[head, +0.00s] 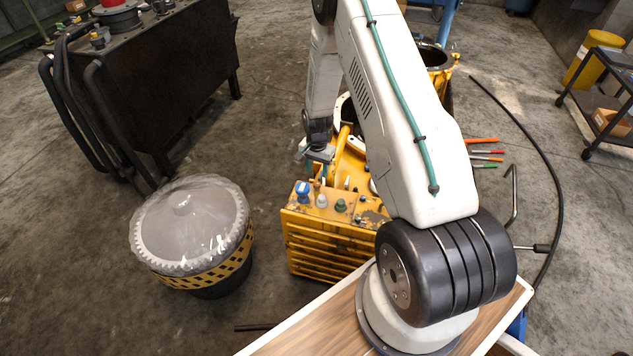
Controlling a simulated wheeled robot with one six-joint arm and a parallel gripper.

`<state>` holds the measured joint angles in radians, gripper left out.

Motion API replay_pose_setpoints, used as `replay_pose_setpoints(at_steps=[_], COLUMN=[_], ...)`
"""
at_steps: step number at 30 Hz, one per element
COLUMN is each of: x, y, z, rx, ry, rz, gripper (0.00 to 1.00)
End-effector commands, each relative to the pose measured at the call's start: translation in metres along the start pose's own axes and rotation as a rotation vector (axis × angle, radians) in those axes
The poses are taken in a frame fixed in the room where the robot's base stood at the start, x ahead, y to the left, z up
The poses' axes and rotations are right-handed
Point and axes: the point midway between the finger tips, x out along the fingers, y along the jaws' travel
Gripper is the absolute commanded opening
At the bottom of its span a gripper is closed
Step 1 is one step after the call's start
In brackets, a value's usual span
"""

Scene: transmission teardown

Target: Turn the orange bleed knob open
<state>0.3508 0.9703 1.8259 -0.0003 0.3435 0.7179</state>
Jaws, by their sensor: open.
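The yellow transmission housing (330,240) stands on the floor in the middle of the head view, partly behind my arm. Its top front ledge carries a blue knob (303,189), a pale knob (321,201) and a green knob (341,206). A small orange-brown piece (317,186) shows just behind the pale one; it is too small to tell whether it is the bleed knob. My gripper (318,154) hangs above and behind these knobs, apart from them. It is open, with nothing visible in it; its fingertips are small in this view.
A plastic-wrapped drum with a striped band (205,262) stands left of the housing. A dark tank with thick hoses (150,90) is behind it. Several coloured-handled tools (485,152) and a long black hose (545,165) lie to the right. The floor in front is mostly clear.

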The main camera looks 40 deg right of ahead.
Motion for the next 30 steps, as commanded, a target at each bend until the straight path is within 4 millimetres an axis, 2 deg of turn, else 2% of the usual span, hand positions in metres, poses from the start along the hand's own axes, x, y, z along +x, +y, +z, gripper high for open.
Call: replay_pose_setpoints(at_steps=[6, 12, 23, 28, 30], x=[0.037, 0.06, 0.066, 0.066, 0.066], y=[0.001, 0.0, 0.0, 0.001, 0.001], z=[0.001, 0.001, 0.001, 0.001, 0.001], rx=[-0.002, -0.002, -0.002, -0.002, -0.002], ry=[-0.002, -0.001, 0.0, -0.001, -0.001], rz=[0.003, 0.002, 0.001, 0.002, 0.002], gripper=[0.47, 0.47, 0.47, 0.02, 0.02])
